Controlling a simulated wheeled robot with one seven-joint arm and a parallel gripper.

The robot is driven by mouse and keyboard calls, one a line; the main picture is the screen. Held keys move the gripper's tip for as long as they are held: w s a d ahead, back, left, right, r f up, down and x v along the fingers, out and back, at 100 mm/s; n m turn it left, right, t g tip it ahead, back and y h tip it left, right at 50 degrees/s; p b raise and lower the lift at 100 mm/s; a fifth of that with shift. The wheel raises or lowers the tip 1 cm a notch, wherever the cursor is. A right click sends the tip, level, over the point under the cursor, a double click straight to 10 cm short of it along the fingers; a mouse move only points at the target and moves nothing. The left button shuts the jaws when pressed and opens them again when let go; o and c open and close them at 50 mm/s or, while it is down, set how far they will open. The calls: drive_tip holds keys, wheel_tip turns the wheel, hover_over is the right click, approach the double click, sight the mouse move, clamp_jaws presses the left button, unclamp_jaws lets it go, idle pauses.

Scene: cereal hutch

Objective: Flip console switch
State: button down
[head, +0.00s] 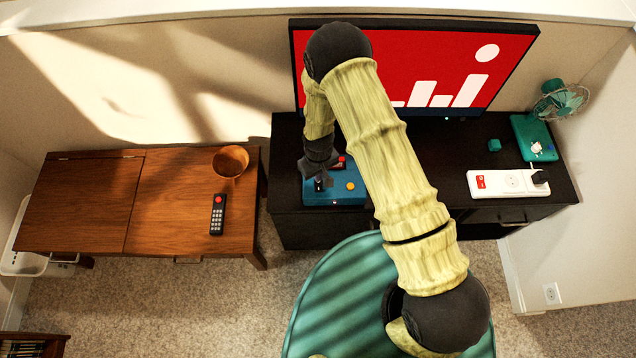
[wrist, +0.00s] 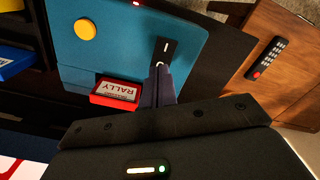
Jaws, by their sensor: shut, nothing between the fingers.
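The blue console (head: 340,199) sits on the dark cabinet below the screen; in the wrist view its blue face (wrist: 125,40) fills the upper middle. It has a yellow round button (wrist: 85,29) and a dark switch plate with a pale mark, the console switch (wrist: 167,46). A red cartridge labelled RALLY (wrist: 115,94) sits at its edge. My gripper (wrist: 159,70) is shut and empty, its fingertips right at the near end of the switch; I cannot tell whether they touch. In the head view my gripper (head: 319,184) is over the console's left part.
The screen (head: 430,65) stands behind. A wooden table (head: 160,225) at left holds a bowl (head: 230,161) and a remote (head: 218,215). A teal chair (head: 335,290) is in front.

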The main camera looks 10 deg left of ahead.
drive_tip(key=shift+f+b, duration=0.4)
drive_tip(key=shift+f, duration=0.15)
idle(0.4)
drive_tip(key=shift+r+p, duration=2.3)
drive_tip(key=shift+r, duration=1.3)
